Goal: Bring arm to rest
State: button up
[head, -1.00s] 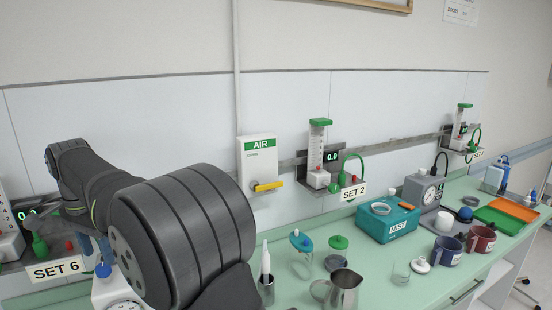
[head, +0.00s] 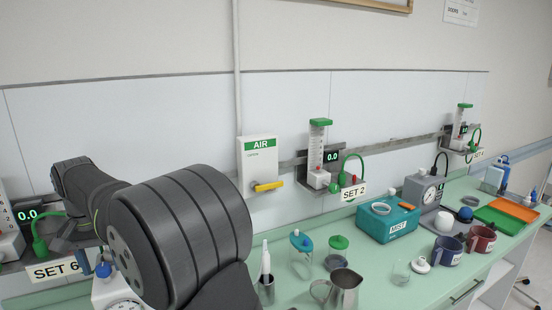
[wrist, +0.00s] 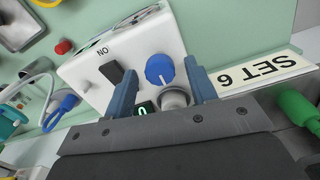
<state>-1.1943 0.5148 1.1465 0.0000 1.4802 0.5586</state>
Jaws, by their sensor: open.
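My gripper (wrist: 160,68) is open and empty in the wrist view, its two blue fingers apart. Beyond and between the fingers is a white box (wrist: 88,72) with a blue knob (wrist: 159,69), a black switch and a grey round part. I cannot tell whether the fingers touch it. In the head view my arm fills the lower left, and only a small blue part of the gripper (head: 83,261) shows below it, near the SET 6 sign (head: 55,270). That sign also shows upside down in the wrist view (wrist: 265,72).
Right of my arm, the green counter (head: 425,288) holds a metal jug (head: 346,292), a teal MIST box (head: 388,222), two mugs and lidded jars. A white AIR box (head: 257,164) with a yellow lever and the SET 2 flowmeter (head: 318,152) are on the wall.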

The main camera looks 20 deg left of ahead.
jog(key=n, duration=0.4)
jog(key=shift+n, duration=0.4)
jog(key=n, duration=0.4)
jog(key=shift+n, duration=0.3)
jog(key=shift+o, duration=0.2)
jog(key=o, duration=1)
jog(key=w+d+r+m+t+y, duration=0.25)
jog(key=d+r, duration=0.35)
jog(key=d, duration=0.4)
jog(key=s+d+m+t+y, duration=0.2)
jog(key=d+m+t+y, duration=0.15)
jog(key=d, duration=0.95)
jog(key=s+d+m+t+y, duration=0.2)
jog(key=s+d+t, duration=0.15)
jog(key=d, duration=0.85)
jog(key=shift+d+x, duration=0.2)
jog(key=shift+x, duration=5.25)
